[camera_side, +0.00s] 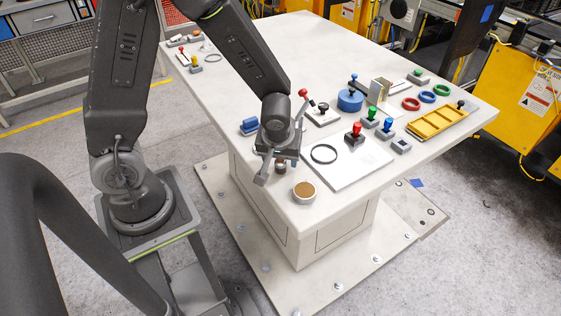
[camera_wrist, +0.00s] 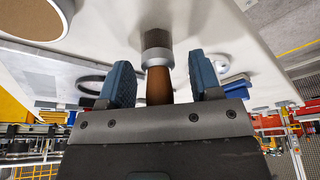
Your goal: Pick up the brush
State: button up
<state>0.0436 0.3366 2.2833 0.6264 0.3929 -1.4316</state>
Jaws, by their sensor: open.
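The brush stands upright on the table near its front corner. In the wrist view, the brush (camera_wrist: 157,62) has a brown tapered handle and a grey, ribbed lower part against the table. In the side view, the brush (camera_side: 281,167) is partly hidden by my gripper (camera_side: 272,165), which is low over it. In the wrist view, the blue-padded fingers of my gripper (camera_wrist: 160,85) are open on either side of the brown handle. A gap shows on both sides, with the right finger a little farther from the handle than the left.
A round white dish with a brown top (camera_side: 304,191) stands close by at the table corner. A blue block (camera_side: 249,126) lies behind my gripper. A white board (camera_side: 347,162) with a black ring (camera_side: 324,154) and a red-knobbed piece (camera_side: 354,134) are to the right.

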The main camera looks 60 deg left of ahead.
jog(key=c, duration=1)
jog(key=shift+o, duration=0.2)
jog(key=shift+r, duration=0.15)
jog(key=shift+r, duration=0.55)
notch_tip(320, 180, up, 3)
jog(key=shift+f, duration=0.2)
jog(key=s+a+r, duration=0.5)
jog(key=a+r, duration=0.2)
jog(key=a, duration=0.3)
jog(key=shift+s+a, duration=0.15)
jog(key=shift+s, duration=0.1)
